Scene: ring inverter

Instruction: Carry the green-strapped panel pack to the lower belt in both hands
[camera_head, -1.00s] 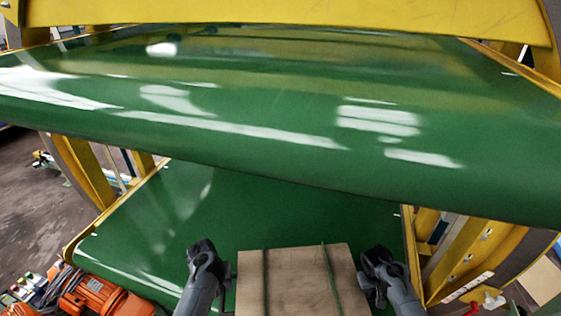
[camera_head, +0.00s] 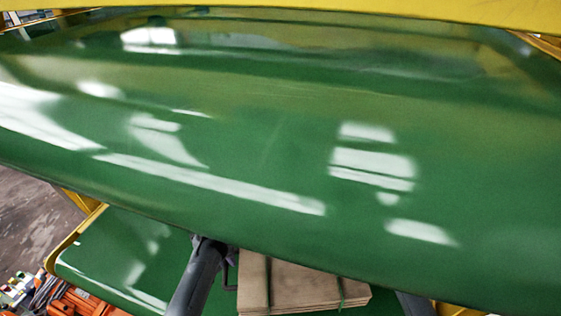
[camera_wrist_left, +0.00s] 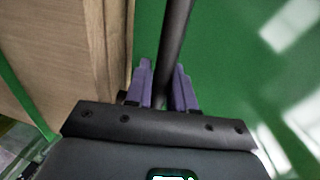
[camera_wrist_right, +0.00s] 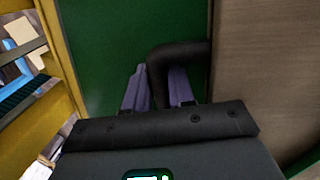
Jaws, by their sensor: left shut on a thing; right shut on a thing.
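The panel pack (camera_head: 275,285) is a flat brown stack with green straps, at the bottom middle of the head view. The upper belt's edge hides its far part. It also shows in the left wrist view (camera_wrist_left: 70,50) and the right wrist view (camera_wrist_right: 262,75). My left gripper (camera_head: 210,246) is shut on a dark handle at the pack's left side; the left wrist view shows the bar (camera_wrist_left: 173,50) between the purple fingers. My right gripper (camera_wrist_right: 158,88) is shut on the other dark handle (camera_wrist_right: 180,53). The lower belt (camera_head: 110,255) is green and lies beneath.
The wide, glossy upper belt (camera_head: 260,130) fills most of the head view and overhangs the pack's far side. A yellow beam (camera_head: 300,6) crosses the top. An orange motor (camera_head: 85,302) sits at the lower left. A yellow frame (camera_wrist_right: 62,55) stands beside my right gripper.

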